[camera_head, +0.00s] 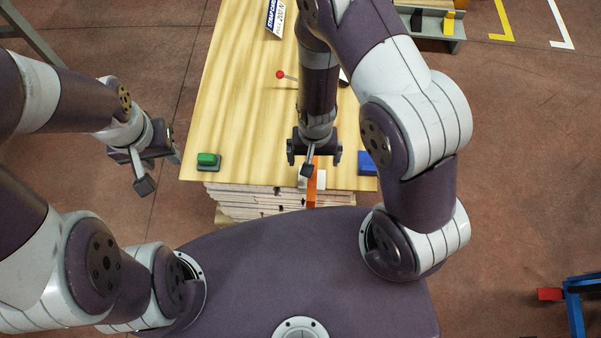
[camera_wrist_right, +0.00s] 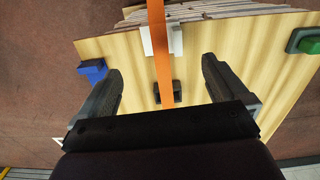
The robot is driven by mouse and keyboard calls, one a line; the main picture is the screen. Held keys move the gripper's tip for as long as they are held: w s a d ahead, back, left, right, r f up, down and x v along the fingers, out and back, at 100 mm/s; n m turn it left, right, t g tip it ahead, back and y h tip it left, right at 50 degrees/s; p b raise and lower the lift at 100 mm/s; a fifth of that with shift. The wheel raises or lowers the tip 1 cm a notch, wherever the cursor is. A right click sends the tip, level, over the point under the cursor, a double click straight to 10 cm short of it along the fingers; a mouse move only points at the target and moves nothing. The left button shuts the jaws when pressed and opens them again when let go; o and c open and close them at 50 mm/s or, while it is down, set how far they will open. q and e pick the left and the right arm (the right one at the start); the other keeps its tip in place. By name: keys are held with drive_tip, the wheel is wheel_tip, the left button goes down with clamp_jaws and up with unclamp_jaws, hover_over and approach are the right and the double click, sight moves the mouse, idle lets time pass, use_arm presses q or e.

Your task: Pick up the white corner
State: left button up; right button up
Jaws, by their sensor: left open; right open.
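My right gripper (camera_head: 314,157) is above the table's near part, pointing down, open and empty. In the right wrist view its two fingers (camera_wrist_right: 161,85) are spread either side of the bar, and the corner appears beyond their tips. My left gripper (camera_head: 142,160) is open and empty, off the table's left edge.
On the table (camera_head: 240,110) are a green block (camera_head: 207,158) on a dark base at the near left, a blue block (camera_head: 367,163) at the near right, a red-tipped stick (camera_head: 281,75) and a sign (camera_head: 275,18). The table's left middle is clear.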

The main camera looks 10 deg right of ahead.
drive_tip(key=b, duration=0.5)
hover_over(312, 178)
drive_tip(key=shift+m, duration=0.3)
drive_tip(key=f, duration=0.6)
drive_tip(key=shift+a+f, duration=0.3)
drive_tip(key=shift+f, duration=0.1)
drive_tip(key=f+b, duration=0.1)
drive_tip(key=f, duration=0.3)
drive_tip(key=f+b, duration=0.1)
drive_tip(key=f, duration=0.1)
drive_tip(key=shift+d+b, duration=0.3)
drive_tip(key=shift+b, duration=0.05)
drive_tip(key=shift+r, duration=0.1)
drive_tip(key=c, duration=0.9)
